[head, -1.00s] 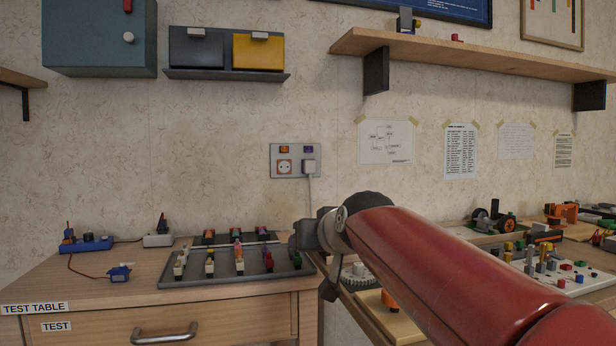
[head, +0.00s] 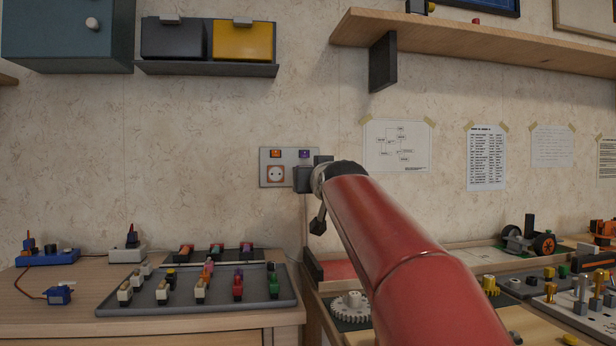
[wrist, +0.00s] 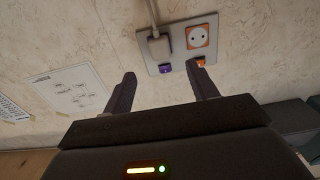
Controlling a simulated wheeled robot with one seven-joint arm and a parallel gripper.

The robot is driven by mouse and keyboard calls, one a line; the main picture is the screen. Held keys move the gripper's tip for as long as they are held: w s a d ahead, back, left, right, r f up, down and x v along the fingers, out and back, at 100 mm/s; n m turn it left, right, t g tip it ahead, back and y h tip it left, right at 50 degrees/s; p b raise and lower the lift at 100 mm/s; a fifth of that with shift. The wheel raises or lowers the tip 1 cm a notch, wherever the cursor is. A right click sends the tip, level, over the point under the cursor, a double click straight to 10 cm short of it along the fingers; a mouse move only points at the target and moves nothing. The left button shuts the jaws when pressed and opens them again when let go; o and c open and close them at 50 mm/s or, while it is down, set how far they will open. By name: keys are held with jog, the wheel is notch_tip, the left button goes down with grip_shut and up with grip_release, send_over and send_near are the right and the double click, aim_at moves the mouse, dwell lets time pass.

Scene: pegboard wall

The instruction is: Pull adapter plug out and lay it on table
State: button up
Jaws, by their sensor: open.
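In the wrist view, which shows the wall upside down, the white adapter plug (wrist: 158,47) sits in a socket of the grey wall plate (wrist: 176,67), with its cable running away from it. My gripper (wrist: 161,72) is open and empty. Its two fingers point at the plate, with the plug beyond the gap between them; I cannot tell how far short of it they stop. In the head view my gripper (head: 306,177) covers the right part of the plate (head: 266,172) and hides the plug. The wooden table (head: 190,325) stands below at the left.
A grey tray (head: 225,303) with several coloured connectors lies on the table. A blue device (head: 50,257) and a white box (head: 127,253) stand behind at the left. A cluttered bench with a white gear (head: 351,305) is at the right.

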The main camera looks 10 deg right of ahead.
jog(key=shift+w, duration=0.1)
jog(key=w+p, duration=0.4)
jog(key=w, duration=0.4)
jog(key=shift+w+p, duration=0.35)
jog(key=shift+p, duration=0.05)
dwell(0.9)
grip_shut()
jog(key=shift+s+b, duration=1.6)
jog(key=shift+s, duration=1.4)
